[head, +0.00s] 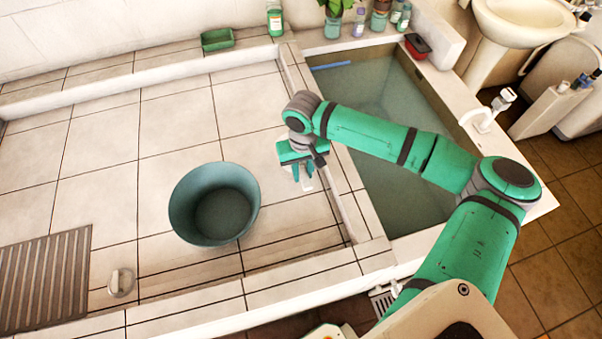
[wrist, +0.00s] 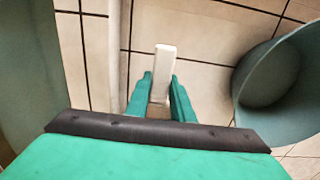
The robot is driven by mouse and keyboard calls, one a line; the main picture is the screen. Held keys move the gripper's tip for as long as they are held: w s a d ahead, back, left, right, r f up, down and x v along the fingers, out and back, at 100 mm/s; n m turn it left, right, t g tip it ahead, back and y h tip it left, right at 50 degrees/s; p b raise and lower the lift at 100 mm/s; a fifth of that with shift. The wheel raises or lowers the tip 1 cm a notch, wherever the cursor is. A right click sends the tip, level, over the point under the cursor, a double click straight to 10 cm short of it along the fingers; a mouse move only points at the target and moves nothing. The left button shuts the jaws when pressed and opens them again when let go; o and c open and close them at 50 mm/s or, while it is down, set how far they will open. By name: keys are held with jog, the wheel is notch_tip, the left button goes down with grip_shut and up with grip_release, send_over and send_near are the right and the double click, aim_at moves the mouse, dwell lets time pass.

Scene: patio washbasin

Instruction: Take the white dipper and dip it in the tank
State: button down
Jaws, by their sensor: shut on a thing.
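The tank (head: 345,190) is the long tiled basin with greenish water, right of the tiled floor area in the head view. My gripper (head: 302,174) is left of the tank's near-left wall, over the tiled floor. In the wrist view my gripper (wrist: 161,82) has its two green fingers closed on a narrow white piece, which looks like the handle of the white dipper (wrist: 166,52). A little of the white dipper also shows by the fingers in the head view (head: 307,185). The rest of it is hidden by the gripper.
A large grey-green tub (head: 190,220) stands on the tiles left of my gripper. A blue stick (head: 331,66) lies at the tank's far end. Bottles, a plant and a red-and-black dish (head: 417,46) stand on the back ledge. A white fixture (head: 484,117) sits on the right rim.

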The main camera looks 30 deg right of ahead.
jog(key=s+r, duration=0.3)
jog(key=r, duration=0.1)
jog(key=shift+s+a, duration=0.2)
jog(key=shift+a, duration=0.05)
jog(key=s+a+r, duration=0.1)
jog(key=s+r, duration=0.3)
jog(key=s, duration=0.5)
jog(key=shift+a+r, duration=0.25)
jog(key=shift+s, duration=0.1)
